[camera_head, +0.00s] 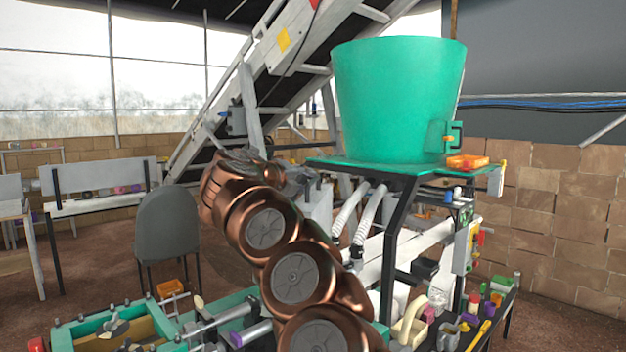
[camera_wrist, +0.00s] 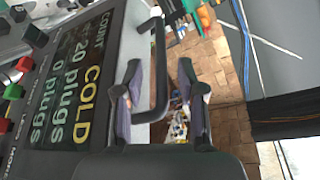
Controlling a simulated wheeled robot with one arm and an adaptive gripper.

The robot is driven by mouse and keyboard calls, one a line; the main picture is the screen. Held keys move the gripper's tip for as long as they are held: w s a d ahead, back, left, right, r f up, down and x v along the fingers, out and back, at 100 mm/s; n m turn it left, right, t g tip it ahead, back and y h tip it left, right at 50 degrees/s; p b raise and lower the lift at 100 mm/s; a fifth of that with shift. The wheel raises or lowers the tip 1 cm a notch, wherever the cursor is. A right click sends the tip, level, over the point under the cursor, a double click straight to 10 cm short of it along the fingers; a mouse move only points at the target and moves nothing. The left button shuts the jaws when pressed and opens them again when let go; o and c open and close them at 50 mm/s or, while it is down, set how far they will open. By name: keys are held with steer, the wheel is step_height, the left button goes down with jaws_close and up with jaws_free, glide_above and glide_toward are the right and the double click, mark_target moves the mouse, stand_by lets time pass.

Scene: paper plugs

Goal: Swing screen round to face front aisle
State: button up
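The screen (camera_wrist: 68,85) is a dark panel in the left half of the wrist view, with lettering that includes "COUNT", "20 plugs", "COLD" and "0 plugs". A black bar handle (camera_wrist: 161,65) stands out from its right-hand edge. My gripper (camera_wrist: 159,78) is open, with one dark finger on each side of the handle. Gaps show between the handle and both fingers, though depth is hard to judge. In the head view my copper arm reaches up and away; I cannot make out the screen's face or the gripper's fingers there.
A green hopper (camera_head: 398,100) stands on a machine frame to the right of my arm. A conveyor (camera_head: 250,85) slopes up behind. A grey chair (camera_head: 168,228) and a bench (camera_head: 98,184) stand left. Coloured buttons (camera_wrist: 14,92) sit left of the screen. A brick wall (camera_head: 565,205) closes the right.

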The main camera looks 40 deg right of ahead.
mark_target(313, 181)
steer(key=p+x, duration=0.1)
steer(key=x, duration=0.4)
steer(key=shift+p, duration=0.3)
jaws_close()
